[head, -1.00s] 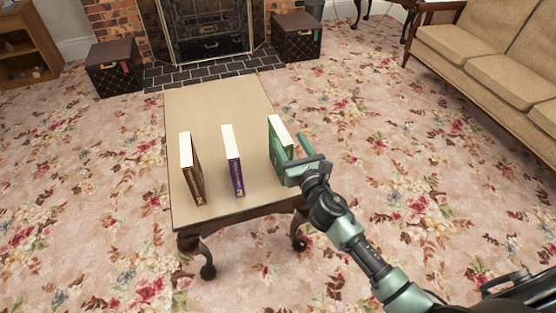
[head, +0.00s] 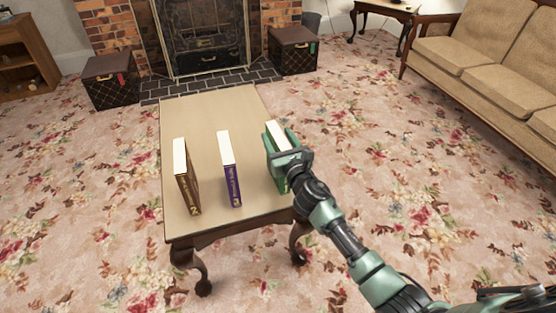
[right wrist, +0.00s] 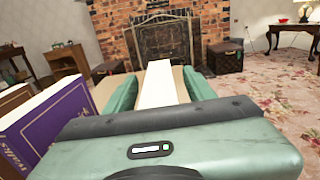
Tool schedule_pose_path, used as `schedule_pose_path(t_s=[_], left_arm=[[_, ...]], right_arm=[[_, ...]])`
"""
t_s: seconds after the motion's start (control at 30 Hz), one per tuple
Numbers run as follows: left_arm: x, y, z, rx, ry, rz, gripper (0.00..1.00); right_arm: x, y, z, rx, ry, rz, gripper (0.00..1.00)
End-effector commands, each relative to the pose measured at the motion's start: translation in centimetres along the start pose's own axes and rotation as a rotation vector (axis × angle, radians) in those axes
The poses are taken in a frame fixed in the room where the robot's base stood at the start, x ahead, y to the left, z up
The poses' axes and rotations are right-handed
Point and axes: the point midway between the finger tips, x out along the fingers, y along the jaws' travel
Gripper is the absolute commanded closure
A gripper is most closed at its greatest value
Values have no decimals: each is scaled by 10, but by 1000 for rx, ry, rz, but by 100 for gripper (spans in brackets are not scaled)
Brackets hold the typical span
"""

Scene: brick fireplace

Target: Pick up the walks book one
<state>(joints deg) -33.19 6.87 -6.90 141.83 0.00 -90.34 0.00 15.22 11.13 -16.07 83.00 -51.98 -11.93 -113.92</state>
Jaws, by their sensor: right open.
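Three books stand upright on a wooden table (head: 207,112): a brown book (head: 188,185) on the left, a purple book (head: 232,172) in the middle and a green book (head: 278,132) on the right. Lettering on the spines is too small to read fully in the head view. My right gripper (head: 282,145) is open over the green book. In the right wrist view, its two green fingers stand on either side of that book's white page edge (right wrist: 158,85). I cannot tell whether they touch the covers. My left gripper is not in view.
The purple book also shows close to the left of my right gripper in the right wrist view (right wrist: 50,125). The back half of the table is bare. A fireplace (head: 205,40), two dark boxes and a sofa (head: 480,65) stand farther off.

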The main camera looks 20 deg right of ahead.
Motion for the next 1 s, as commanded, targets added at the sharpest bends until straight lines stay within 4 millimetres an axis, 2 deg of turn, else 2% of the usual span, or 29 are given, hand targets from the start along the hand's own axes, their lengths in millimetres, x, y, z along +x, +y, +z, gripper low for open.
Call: schedule_pose_path(t_s=[0.17, 0.3, 0.37, 1.0], left_arm=[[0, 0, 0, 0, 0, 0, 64], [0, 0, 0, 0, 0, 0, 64], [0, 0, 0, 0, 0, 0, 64], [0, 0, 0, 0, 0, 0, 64]], right_arm=[[0, 0, 0, 1, 0, 0, 45], [0, 0, 0, 1, 0, 0, 84], [0, 0, 0, 1, 0, 0, 100], [0, 0, 0, 1, 1, 0, 100]])
